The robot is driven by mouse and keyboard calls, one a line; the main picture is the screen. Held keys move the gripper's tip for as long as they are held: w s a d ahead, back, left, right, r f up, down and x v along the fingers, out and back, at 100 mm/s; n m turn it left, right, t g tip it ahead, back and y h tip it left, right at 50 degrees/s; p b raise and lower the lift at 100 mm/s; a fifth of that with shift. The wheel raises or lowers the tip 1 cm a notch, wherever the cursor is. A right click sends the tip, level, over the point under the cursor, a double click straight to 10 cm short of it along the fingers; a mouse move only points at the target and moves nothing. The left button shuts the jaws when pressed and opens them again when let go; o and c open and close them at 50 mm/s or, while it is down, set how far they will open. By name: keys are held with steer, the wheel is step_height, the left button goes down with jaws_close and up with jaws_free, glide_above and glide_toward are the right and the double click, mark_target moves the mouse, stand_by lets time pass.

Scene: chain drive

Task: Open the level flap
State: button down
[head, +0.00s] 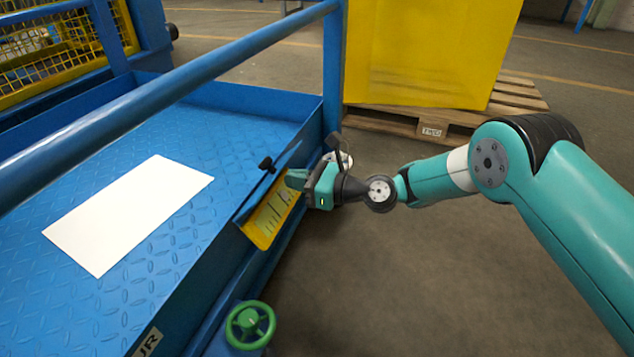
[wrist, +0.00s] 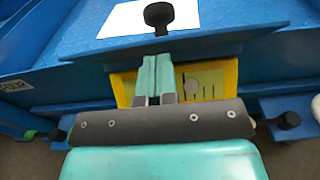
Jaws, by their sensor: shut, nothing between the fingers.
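The level flap (wrist: 205,47) is a blue plate with a black knob (wrist: 158,16), seen in the wrist view across the top of a yellow-framed level gauge (wrist: 225,78). In the head view the flap (head: 266,185) looks thin and nearly edge-on, with its knob (head: 267,164) on the upper side. It is raised clear of the gauge (head: 268,222), whose pale face and marks show. My gripper (head: 294,179) is shut and empty at the flap's right end. In the wrist view its fingertips (wrist: 155,66) reach the flap's lower edge, in front of the gauge; contact is unclear.
The blue platform (head: 200,135) has a white sheet (head: 130,212) on it and a blue rail (head: 190,72) above. A green handwheel (head: 250,325) stands near the front. A yellow box (head: 430,50) on a pallet (head: 520,95) stands behind.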

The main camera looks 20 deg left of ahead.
steer(key=s+d+f+p, duration=0.1)
steer(key=d+p, duration=0.4)
steer(key=d, duration=0.7)
steer(key=s+d+r+n+g+h+p, duration=0.1)
steer(key=s+d+r+n+h+p, duration=0.15)
steer(key=r+n, duration=0.65)
steer(key=s+d+r+n+g+h+p, duration=0.1)
steer(key=s+d+r+n+h+p, duration=0.3)
steer(key=r, duration=0.8)
steer(key=s+d+r+n+h+p, duration=0.2)
steer(key=s+d+r+n+h, duration=0.1)
steer(key=s+d+r+n, duration=0.55)
steer(key=s+d+r+n+h+p, duration=0.1)
steer(key=s+d+r+n+h, duration=0.35)
steer(key=s+d, duration=0.55)
step_height(320, 180, up, 37)
steer(key=s+a+y+p, duration=0.1)
steer(key=a+p, duration=0.1)
steer(key=p, duration=3.5)
steer(key=shift+a+r+t+p, duration=0.15)
steer(key=shift+a+t+p, duration=0.15)
steer(key=shift+t, duration=0.1)
steer(key=shift+s, duration=0.1)
